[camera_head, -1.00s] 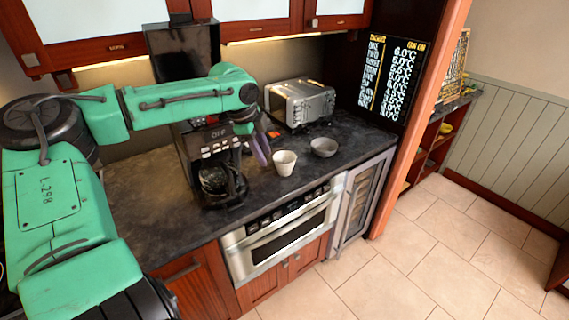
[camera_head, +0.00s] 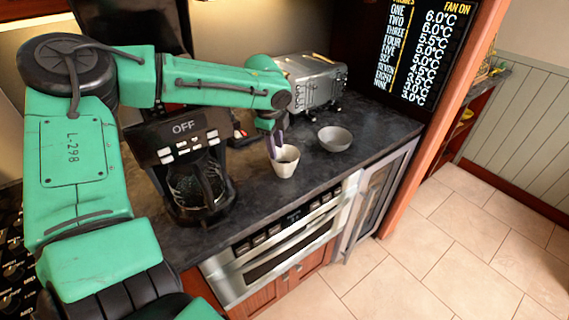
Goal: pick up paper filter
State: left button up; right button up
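A white, cup-shaped paper filter (camera_head: 286,163) stands upright on the dark countertop, open side up. My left gripper (camera_head: 275,148) reaches down from above with its purple fingers at the filter's left rim. The fingers overlap the rim in the picture, and I cannot tell whether they are closed on it. The fingertips are partly hidden. My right gripper is out of view.
A grey bowl (camera_head: 335,139) sits right of the filter. A black coffee maker (camera_head: 180,137) with a glass carafe (camera_head: 197,187) stands to the left. A toaster (camera_head: 313,81) is behind. The counter's front edge runs close below the filter.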

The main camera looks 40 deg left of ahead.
pick_arm(q)
send_over(281, 175)
jog(key=s, duration=0.1)
notch_tip(281, 175, down, 6)
jog(key=shift+s+p, duration=0.15)
jog(key=shift+p, duration=0.25)
jog(key=x, duration=0.1)
jog(key=p+x, duration=0.1)
jog(key=x, duration=0.1)
jog(key=p+x, duration=0.1)
jog(key=shift+s+f, duration=0.2)
jog(key=shift+f, duration=0.2)
jog(key=shift+w+f, duration=0.2)
jog(key=shift+f, duration=0.15)
jog(key=c, duration=0.5)
jog(key=shift+s+r, duration=0.1)
grip_shut()
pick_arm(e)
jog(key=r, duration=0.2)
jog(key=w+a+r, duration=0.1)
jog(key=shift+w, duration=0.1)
